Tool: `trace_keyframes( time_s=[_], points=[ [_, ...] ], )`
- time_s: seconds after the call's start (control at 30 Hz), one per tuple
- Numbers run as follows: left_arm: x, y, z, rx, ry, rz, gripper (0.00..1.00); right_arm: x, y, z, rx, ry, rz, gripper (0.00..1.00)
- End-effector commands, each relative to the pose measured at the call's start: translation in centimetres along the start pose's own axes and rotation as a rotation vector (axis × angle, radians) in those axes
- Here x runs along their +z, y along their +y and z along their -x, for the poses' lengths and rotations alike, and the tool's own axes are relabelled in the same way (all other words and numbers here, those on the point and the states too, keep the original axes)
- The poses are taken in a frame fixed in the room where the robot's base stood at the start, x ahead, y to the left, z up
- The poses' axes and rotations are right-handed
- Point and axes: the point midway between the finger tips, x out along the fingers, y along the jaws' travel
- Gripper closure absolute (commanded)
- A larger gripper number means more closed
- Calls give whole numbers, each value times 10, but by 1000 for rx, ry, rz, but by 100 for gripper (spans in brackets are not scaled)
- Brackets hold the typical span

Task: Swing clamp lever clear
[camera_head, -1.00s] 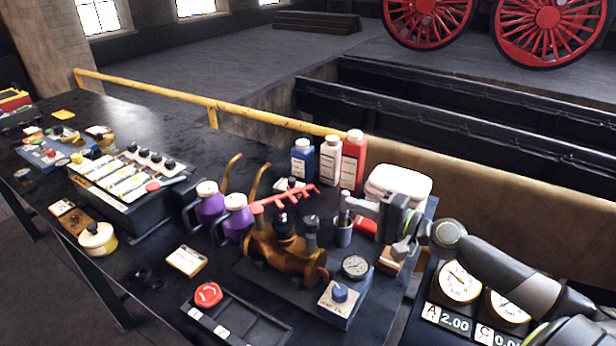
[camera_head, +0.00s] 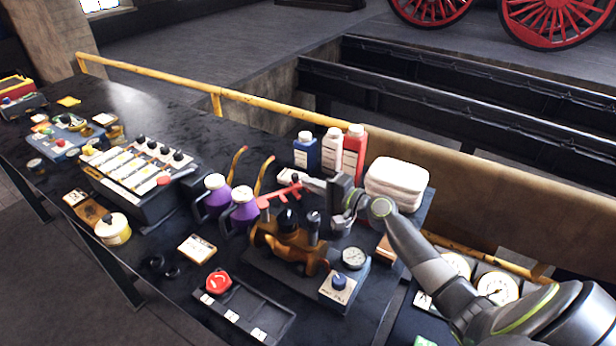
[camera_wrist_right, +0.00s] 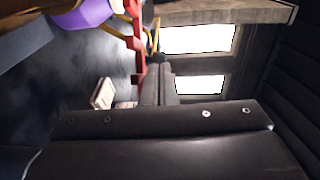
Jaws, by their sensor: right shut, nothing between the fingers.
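The red clamp lever (camera_head: 278,194) lies across the top of the brown-bronze valve body (camera_head: 290,246) on the bench. My right gripper (camera_head: 305,182) is shut and empty, its fingertips beside the lever's right end. I cannot tell whether they touch it. In the right wrist view the red lever (camera_wrist_right: 137,45) runs up just left of the shut fingers (camera_wrist_right: 157,85). My left gripper is not in view.
Two purple-bodied jugs (camera_head: 243,216) stand left of the valve. Bottles (camera_head: 354,152) and folded white cloths (camera_head: 396,184) stand behind and right. A gauge (camera_head: 354,258) and blue-knob box (camera_head: 339,290) sit in front right.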

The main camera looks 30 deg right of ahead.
Motion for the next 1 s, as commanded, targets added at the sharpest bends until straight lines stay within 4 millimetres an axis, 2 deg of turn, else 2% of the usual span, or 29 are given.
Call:
trace_keyframes(
  time_s=[0.2,0.6,1.0],
  points=[
    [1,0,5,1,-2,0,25,0,0,-12,1,-1,0,100],
    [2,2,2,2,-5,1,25,0,1,-13,0,-3,1,100],
    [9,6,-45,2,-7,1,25,-7,6,-26,-2,-102,8,100]
  ],
)
